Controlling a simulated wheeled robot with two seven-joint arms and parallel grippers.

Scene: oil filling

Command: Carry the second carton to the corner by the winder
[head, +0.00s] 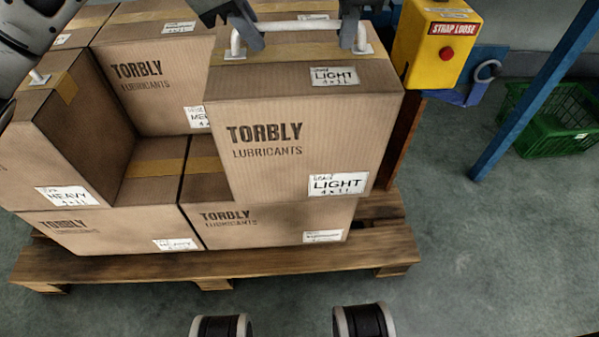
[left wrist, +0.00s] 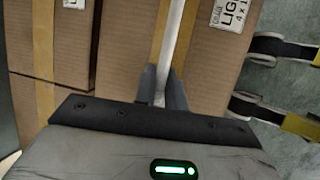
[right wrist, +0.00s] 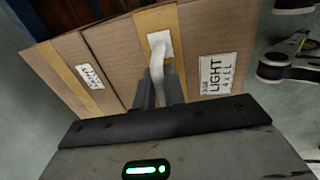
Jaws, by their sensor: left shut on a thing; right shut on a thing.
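A brown TORBLY carton (head: 290,150) labelled LIGHT is at the right of the stack, with a white bar handle (head: 290,26) on its top. My left gripper (head: 246,40) is shut on the left end of that handle; the handle also shows between its fingers in the left wrist view (left wrist: 174,45). My right gripper (head: 352,35) is shut on the right end; the handle also shows in the right wrist view (right wrist: 157,60). The carton looks upright, overlapping the lower carton (head: 270,225) in view. I cannot tell whether its base touches it. A yellow box (head: 430,60) marked STRAP LOOSE, with a red button, stands to the right.
Other cartons, including a HEAVY one (head: 60,155), stand on a wooden pallet (head: 130,264). An open gap lies left of the held carton. A blue sloping post (head: 530,92) and a green crate (head: 545,130) are at the right. The floor (head: 480,250) at lower right is clear.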

